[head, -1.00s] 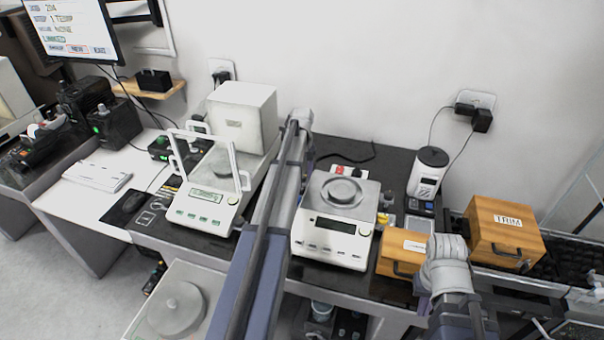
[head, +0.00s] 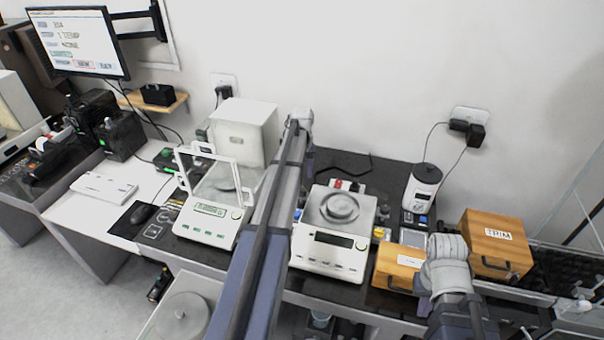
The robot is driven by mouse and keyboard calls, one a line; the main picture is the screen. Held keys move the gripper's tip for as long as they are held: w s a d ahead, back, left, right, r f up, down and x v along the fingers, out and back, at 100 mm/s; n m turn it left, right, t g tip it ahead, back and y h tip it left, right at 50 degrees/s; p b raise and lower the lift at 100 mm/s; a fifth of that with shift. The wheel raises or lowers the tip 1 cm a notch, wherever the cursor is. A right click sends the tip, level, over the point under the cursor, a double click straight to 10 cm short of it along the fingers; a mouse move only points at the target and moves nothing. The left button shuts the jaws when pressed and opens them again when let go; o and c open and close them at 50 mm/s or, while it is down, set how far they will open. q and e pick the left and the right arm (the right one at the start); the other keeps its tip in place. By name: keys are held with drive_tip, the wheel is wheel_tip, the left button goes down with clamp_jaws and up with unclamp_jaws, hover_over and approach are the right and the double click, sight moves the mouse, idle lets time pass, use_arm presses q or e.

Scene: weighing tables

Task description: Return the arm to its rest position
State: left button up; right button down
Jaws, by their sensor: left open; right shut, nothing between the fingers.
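My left arm reaches up the middle of the head view, between the two balances. Its gripper (head: 303,122) is at the far end near the wall, open, with its fingers mostly hidden behind the arm. My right arm comes in at the lower right. Its gripper (head: 447,264) is in front of the wooden boxes, shut and empty, with its fingertips hard to make out. Neither gripper is seen holding anything.
A balance with a clear shield (head: 207,222) stands left of my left arm, and an open-pan balance (head: 327,253) right of it. A small wooden box (head: 396,262), a TRIM box (head: 484,258) and a white cylindrical device (head: 422,188) stand at the right.

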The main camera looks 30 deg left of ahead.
use_arm(q)
drive_tip(key=shift+r, duration=0.25)
idle(0.3)
drive_tip(key=s+d+m, duration=0.2)
drive_tip(key=s+d, duration=0.1)
drive_tip(key=d, duration=0.4)
drive_tip(key=s+d+m, duration=0.1)
drive_tip(key=s+d, duration=0.2)
drive_tip(key=d, duration=0.3)
drive_tip(key=s+d+m, duration=0.2)
drive_tip(key=d, duration=0.5)
drive_tip(key=shift+s+d+m, duration=0.3)
drive_tip(key=shift+s+d, duration=0.05)
drive_tip(key=shift+s, duration=0.05)
drive_tip(key=s+d+m+y, duration=0.1)
drive_tip(key=s+d+m, duration=0.7)
drive_tip(key=s+d, duration=0.8)
drive_tip(key=shift+s+d, duration=0.35)
drive_tip(key=shift+s, duration=0.85)
drive_tip(key=shift+o, duration=0.2)
